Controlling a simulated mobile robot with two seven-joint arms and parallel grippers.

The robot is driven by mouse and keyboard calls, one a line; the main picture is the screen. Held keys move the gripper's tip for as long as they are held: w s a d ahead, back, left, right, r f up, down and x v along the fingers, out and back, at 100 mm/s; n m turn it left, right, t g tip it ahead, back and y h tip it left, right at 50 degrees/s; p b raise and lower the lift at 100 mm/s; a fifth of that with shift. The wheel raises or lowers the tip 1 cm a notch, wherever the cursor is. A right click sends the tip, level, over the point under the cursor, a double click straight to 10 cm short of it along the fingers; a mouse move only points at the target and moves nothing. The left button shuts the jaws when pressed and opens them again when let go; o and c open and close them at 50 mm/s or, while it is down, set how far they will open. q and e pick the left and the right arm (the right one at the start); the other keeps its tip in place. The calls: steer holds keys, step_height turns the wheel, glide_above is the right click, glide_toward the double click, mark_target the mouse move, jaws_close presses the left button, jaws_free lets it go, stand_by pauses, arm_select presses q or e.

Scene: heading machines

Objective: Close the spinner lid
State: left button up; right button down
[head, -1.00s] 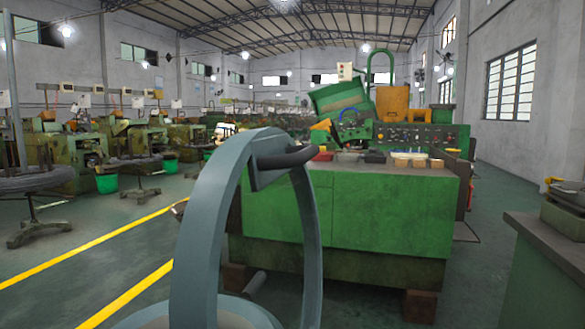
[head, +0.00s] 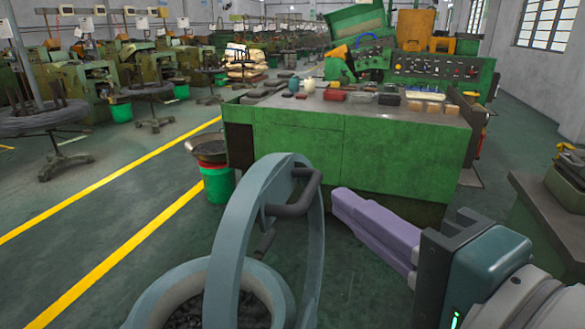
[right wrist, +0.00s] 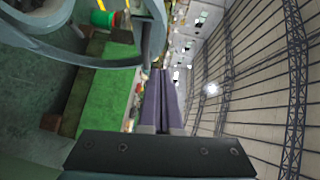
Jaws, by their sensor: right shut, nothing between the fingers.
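The spinner lid (head: 236,225) is a blue-grey ring standing raised and steeply tilted, with a dark bar handle (head: 302,199) near its top. Below it is the round spinner bowl (head: 152,299), open, with dark small parts inside. My right gripper (head: 341,202) has purple fingers, shut and empty, pointing left toward the lid just to the right of the handle; I cannot tell whether it touches. In the right wrist view the closed fingers (right wrist: 157,75) are at the centre, and the curved lid (right wrist: 75,57) is at upper left. My left gripper is not in view.
A green machine bench (head: 340,150) with trays and small items on top stands behind the lid. A red and green bucket (head: 217,184) is at its left end. A machine corner (head: 550,225) is at the right. Floor with yellow lines (head: 120,275) is open at left.

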mark_target(274, 176)
steer(key=w+a, duration=0.5)
steer(key=shift+f+p, duration=0.4)
steer(key=shift+w+a+f, duration=0.15)
steer(key=shift+a, duration=0.25)
